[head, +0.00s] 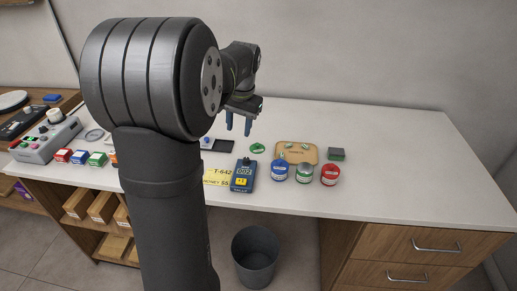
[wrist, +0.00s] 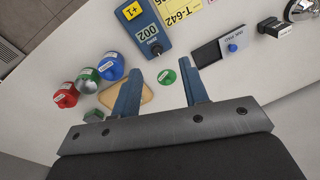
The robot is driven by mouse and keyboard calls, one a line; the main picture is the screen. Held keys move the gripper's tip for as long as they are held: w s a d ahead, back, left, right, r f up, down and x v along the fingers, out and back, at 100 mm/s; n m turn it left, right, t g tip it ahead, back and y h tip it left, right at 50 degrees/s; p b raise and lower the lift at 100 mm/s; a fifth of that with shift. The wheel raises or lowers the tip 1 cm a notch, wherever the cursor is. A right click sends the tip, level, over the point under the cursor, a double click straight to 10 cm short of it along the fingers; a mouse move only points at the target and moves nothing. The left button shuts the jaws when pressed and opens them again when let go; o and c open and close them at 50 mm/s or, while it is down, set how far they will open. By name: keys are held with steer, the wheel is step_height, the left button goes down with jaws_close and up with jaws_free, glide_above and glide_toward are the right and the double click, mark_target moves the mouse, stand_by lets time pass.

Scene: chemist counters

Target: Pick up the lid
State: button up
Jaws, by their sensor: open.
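The lid is a small green disc (head: 258,148) lying flat on the white counter, left of the wooden tray. In the wrist view the green lid (wrist: 166,77) shows between the lines of my two fingers, with bare counter around it. My gripper (head: 239,127) is open and empty, pointing down above the counter; its blue fingers (wrist: 160,76) also show in the wrist view. It is apart from the lid. A green jar (head: 303,172) stands between a blue jar (head: 279,171) and a red jar (head: 330,175). The blue and red jars have knobbed tops.
A blue device (head: 243,175) marked 002 stands by yellow cards (head: 215,179). The counter's right end is clear. A dark bin (head: 255,262) is below.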

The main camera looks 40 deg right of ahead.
steer(key=w+d+f+m+g+h, duration=0.1)
steer(key=w+d+m+h, duration=0.1)
steer(key=w+d, duration=0.85)
glide_above(257, 144)
steer(key=f, duration=1.2)
steer(key=shift+w, duration=0.2)
steer(key=shift+s+f, duration=0.15)
steer(key=shift+f, duration=2.55)
jaws_close()
steer(key=shift+r, duration=0.1)
